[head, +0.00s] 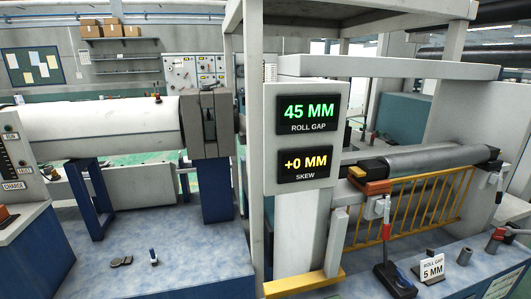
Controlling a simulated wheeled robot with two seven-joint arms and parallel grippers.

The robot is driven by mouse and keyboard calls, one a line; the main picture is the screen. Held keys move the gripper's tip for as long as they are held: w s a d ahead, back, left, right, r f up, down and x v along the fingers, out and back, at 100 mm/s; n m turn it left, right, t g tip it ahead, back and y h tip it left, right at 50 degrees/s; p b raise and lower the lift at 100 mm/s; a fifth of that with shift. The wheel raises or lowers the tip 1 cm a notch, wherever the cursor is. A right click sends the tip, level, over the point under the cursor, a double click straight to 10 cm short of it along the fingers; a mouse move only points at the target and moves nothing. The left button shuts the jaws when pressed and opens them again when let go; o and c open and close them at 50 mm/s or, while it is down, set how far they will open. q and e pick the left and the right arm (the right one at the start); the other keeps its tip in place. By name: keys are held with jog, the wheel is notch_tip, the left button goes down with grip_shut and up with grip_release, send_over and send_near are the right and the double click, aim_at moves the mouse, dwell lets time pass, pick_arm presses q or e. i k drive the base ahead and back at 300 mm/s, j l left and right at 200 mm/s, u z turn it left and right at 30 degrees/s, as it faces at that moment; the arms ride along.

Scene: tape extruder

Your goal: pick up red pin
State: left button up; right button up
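No object in the head view is clearly a separate red pin. A small red-tipped fitting (157,98) sits on top of the white barrel. I cannot tell which of these, if any, is the pin. Neither of my grippers is in view.
A display panel (309,135) reads 45 MM roll gap and +0 MM skew. A sign (431,268) reads roll gap 5 MM. A dark small part (121,262) and a blue-and-white piece (153,256) lie on the mostly clear left blue surface.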

aim_at(499, 233)
jog(key=z, duration=1.7)
